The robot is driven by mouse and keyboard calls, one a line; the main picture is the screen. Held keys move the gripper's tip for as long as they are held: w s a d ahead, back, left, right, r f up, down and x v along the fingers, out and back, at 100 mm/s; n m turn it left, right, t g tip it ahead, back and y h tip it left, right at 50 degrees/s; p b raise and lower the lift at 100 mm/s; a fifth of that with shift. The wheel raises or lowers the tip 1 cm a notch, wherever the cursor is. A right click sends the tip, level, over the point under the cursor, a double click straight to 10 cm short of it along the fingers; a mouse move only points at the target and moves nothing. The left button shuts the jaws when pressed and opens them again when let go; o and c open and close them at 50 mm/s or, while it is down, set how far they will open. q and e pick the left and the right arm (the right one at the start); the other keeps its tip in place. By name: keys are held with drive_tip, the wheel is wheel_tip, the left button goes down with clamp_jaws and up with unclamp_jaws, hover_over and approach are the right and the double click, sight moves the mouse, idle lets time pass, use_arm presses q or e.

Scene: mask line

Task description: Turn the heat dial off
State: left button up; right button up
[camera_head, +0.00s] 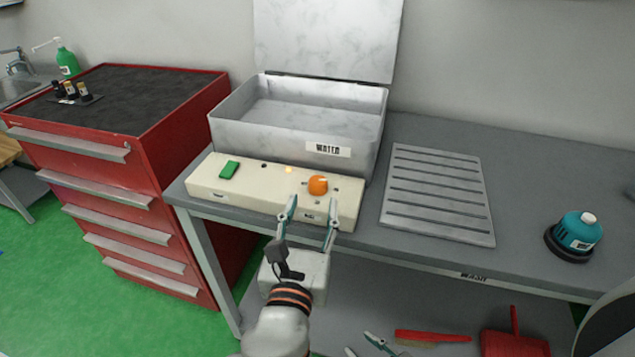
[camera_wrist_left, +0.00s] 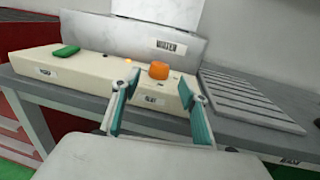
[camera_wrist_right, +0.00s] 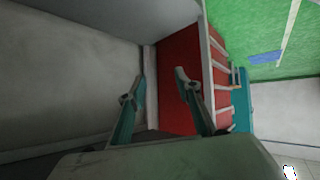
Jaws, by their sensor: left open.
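The orange dial (camera_head: 317,185) sits on the right part of a cream control box (camera_head: 262,195) in front of the metal basin. It also shows in the left wrist view (camera_wrist_left: 158,71), above a small label too blurred to read surely. A small amber light (camera_head: 289,170) glows left of it. My left gripper (camera_head: 311,212) is open and empty, just in front of the box, its fingers pointing toward the dial without holding it. My right gripper (camera_wrist_right: 160,85) is open and empty, low down, facing the red cabinet; its fingertips show at the head view's bottom edge.
A green switch (camera_head: 229,170) is on the box's left end. The open-lidded basin (camera_head: 225,130) stands behind. A slatted metal rack (camera_head: 437,195) and teal canister (camera_head: 577,232) lie right on the grey bench. A red drawer cabinet (camera_head: 150,140) stands left. Red brush (camera_head: 432,337) and dustpan (camera_head: 514,343) are below.

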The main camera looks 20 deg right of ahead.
sight(317, 188)
use_arm(q)
drive_tip(key=x, duration=0.5)
drive_tip(key=shift+w+f+b, duration=0.1)
drive_tip(key=shift+b, duration=0.25)
drive_tip(key=shift+w+d, duration=0.25)
drive_tip(key=shift+w, duration=0.3)
drive_tip(key=c, duration=0.9)
drive_tip(key=shift+c, duration=1.1)
use_arm(e)
drive_tip(key=shift+w+d+f, duration=0.1)
drive_tip(key=shift+w+f, duration=0.05)
drive_tip(key=shift+f, duration=0.1)
